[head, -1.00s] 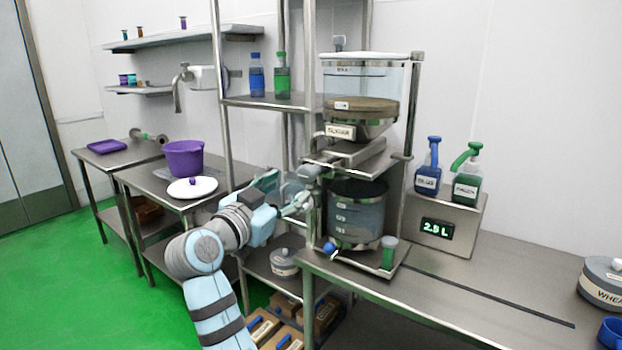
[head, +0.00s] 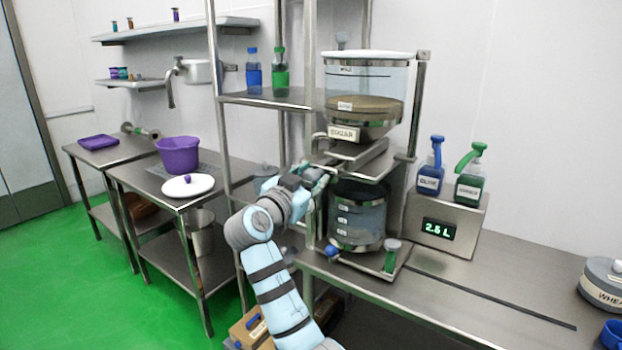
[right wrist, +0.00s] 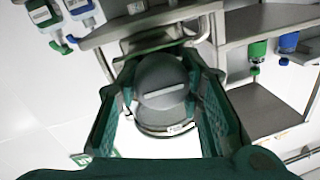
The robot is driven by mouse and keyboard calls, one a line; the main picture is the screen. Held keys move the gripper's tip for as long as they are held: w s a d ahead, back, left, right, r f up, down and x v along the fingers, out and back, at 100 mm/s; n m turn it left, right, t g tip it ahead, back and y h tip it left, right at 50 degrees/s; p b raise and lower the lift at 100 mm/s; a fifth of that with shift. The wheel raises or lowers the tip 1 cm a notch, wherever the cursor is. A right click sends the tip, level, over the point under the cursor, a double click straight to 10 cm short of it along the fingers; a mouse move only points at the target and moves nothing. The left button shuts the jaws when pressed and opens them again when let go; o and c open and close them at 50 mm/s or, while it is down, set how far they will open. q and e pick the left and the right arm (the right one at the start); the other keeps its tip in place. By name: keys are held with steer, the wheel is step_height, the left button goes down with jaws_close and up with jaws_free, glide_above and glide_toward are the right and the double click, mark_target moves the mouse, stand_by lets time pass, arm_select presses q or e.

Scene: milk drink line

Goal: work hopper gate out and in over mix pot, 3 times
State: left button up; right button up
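The clear hopper (head: 362,78), with a white lid and tan contents, stands on the rack above the mix pot. Its steel gate (head: 352,157) is beneath the hopper's cone. The clear mix pot (head: 358,218) with a steel band stands directly below. My right gripper (head: 322,172) is beside the gate's left end, above the pot's left rim. In the right wrist view, its green fingers (right wrist: 157,62) stand wide apart with a dark grey rounded part (right wrist: 162,85) between them. I cannot tell whether they touch it. My left gripper is out of view.
A display (head: 438,230) reading 2.5 L carries a blue bottle (head: 430,168) and a green bottle (head: 470,178) right of the pot. Rack posts (head: 311,70) stand close to my arm. The right counter (head: 470,285) is mostly clear.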

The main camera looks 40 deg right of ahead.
mark_target(328, 167)
jaws_close()
steer(key=x, duration=0.2)
steer(key=b+x, duration=0.1)
steer(key=x, duration=0.1)
steer(key=s+b+x, duration=0.1)
steer(key=x, duration=0.2)
steer(key=shift+w+d+f, duration=0.1)
steer(key=shift+d, duration=0.2)
steer(key=shift+a, duration=0.1)
steer(key=o, duration=0.9)
jaws_free()
steer(key=shift+o, duration=0.7)
steer(key=shift+d, duration=0.2)
